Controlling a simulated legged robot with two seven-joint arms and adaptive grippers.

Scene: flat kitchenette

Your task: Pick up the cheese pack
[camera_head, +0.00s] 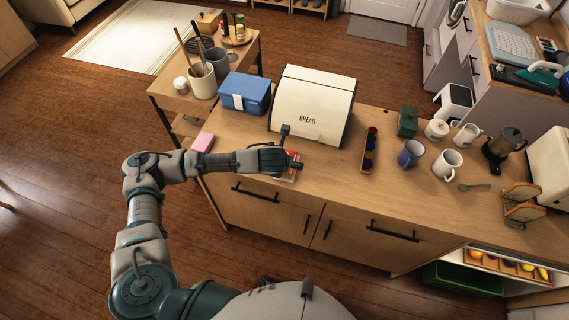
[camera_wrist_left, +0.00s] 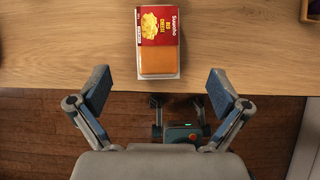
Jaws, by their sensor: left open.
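The cheese pack (camera_wrist_left: 159,40) lies on the wooden counter (camera_wrist_left: 60,50) near its front edge. In the left wrist view it is a red and orange pack with pale edges, ahead of the fingertips and centred between them. In the head view only a small part of the cheese pack (camera_head: 290,179) shows beneath my left gripper (camera_head: 292,148), which hides the rest. My left gripper also shows in the left wrist view (camera_wrist_left: 159,85), with its two fingers spread wide and nothing between them. My right gripper is in neither view.
A cream bread box (camera_head: 312,105) stands behind my left gripper, with a blue box (camera_head: 245,93) to its left. A wooden tray of capsules (camera_head: 364,165) and mugs (camera_head: 410,153) stand to the right. A pink block (camera_head: 203,142) lies at the counter's left end.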

